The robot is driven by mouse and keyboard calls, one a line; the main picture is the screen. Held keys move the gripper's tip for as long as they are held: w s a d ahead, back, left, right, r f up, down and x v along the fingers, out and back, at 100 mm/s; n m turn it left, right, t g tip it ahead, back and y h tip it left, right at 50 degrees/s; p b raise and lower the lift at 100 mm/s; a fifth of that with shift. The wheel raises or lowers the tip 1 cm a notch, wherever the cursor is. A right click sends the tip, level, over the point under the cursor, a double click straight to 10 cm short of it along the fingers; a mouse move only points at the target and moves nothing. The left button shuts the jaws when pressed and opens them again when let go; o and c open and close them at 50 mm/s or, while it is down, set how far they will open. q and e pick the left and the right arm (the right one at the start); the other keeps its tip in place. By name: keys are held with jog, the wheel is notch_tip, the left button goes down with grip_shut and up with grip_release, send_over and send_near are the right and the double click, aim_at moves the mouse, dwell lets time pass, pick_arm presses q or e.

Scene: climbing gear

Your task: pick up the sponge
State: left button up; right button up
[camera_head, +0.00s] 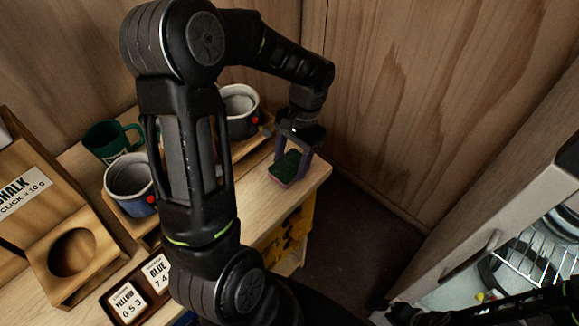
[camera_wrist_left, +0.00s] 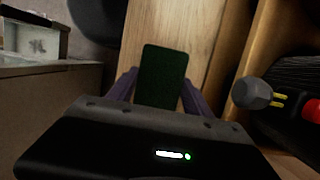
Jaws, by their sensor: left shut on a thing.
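The sponge (camera_head: 286,168) has a dark green top and a pinkish lower layer. It is at the right end of the wooden table, between the fingers of my left gripper (camera_head: 292,157). In the left wrist view the sponge (camera_wrist_left: 162,78) shows its green face between the two purple fingers of the left gripper (camera_wrist_left: 160,92), which is shut on it. I cannot tell whether the sponge touches the table top. Part of my right arm (camera_head: 480,308) shows dark at the lower right; its fingers cannot be made out.
A wooden chalk dispenser (camera_head: 75,255) and a tray with yellow and blue labels (camera_head: 142,288) are at the lower left. The table's right edge (camera_head: 318,178) is close to the sponge. A wooden wall stands behind.

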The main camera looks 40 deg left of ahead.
aim_at(293, 165)
pick_arm(q)
jog(key=c, duration=0.8)
jog(key=shift+o, duration=0.2)
jog(key=shift+r, duration=0.1)
jog(key=shift+r, duration=0.15)
jog(key=shift+d+r+b, duration=0.15)
jog(key=shift+r+b, duration=0.05)
jog(key=shift+b, duration=0.2)
jog(key=r, duration=0.2)
jog(key=r+b, duration=0.1)
jog(key=r, duration=0.3)
jog(key=shift+d+r+b, duration=0.25)
jog(key=shift+r+b, duration=0.05)
jog(key=s+d+b, duration=0.1)
jog(key=d+b, duration=0.2)
jog(key=d, duration=1.6)
jog(key=shift+s, duration=0.35)
